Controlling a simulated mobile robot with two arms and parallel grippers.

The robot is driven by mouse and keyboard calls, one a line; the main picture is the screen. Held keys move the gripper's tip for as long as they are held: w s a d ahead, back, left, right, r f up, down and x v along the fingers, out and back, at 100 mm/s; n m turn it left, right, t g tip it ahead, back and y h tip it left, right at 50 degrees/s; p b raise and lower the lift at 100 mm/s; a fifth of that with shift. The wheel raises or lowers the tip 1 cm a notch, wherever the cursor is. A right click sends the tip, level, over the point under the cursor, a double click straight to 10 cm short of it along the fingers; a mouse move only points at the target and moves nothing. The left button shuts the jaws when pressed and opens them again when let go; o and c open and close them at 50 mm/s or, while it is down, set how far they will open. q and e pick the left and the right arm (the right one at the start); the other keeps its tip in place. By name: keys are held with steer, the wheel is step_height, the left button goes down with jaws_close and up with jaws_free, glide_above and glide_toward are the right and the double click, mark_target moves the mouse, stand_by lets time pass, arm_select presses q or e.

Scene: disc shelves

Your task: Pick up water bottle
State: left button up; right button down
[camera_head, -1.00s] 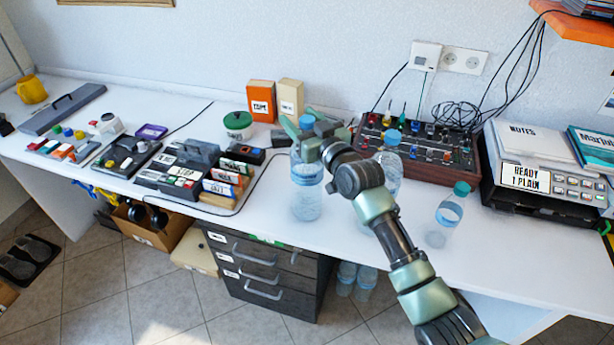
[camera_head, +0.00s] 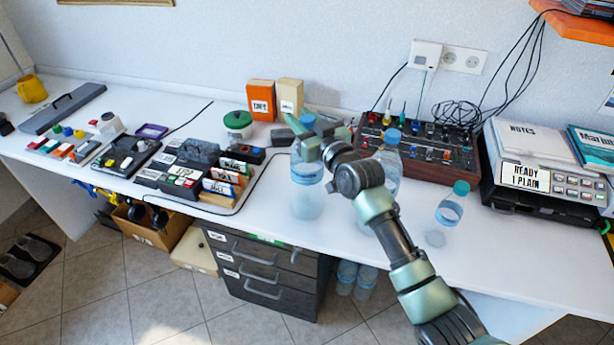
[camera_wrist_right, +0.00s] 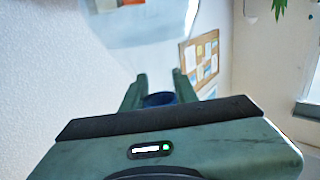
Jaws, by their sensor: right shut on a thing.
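A clear water bottle with a blue cap (camera_head: 307,196) stands upright at the front of the white desk. My right gripper (camera_head: 309,138) is at its top, with its fingers shut around the bottle just under the cap. I cannot tell whether the base is clear of the desk. In the right wrist view the dark blue cap (camera_wrist_right: 160,99) shows between the two fingers. A second blue-capped bottle (camera_head: 391,160) is partly hidden behind my right arm. A third bottle with a teal cap (camera_head: 450,207) stands further right. My left gripper is not in view.
The white desk (camera_head: 350,232) is clear in front of the bottles. A knobbed mixer (camera_head: 435,150) and a grey printer-like device (camera_head: 535,180) stand behind and right. Dark drawers (camera_head: 262,268) stand below the desk.

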stand_by(0.7)
steer(key=shift+w+r, duration=0.1)
steer(key=shift+r, duration=0.2)
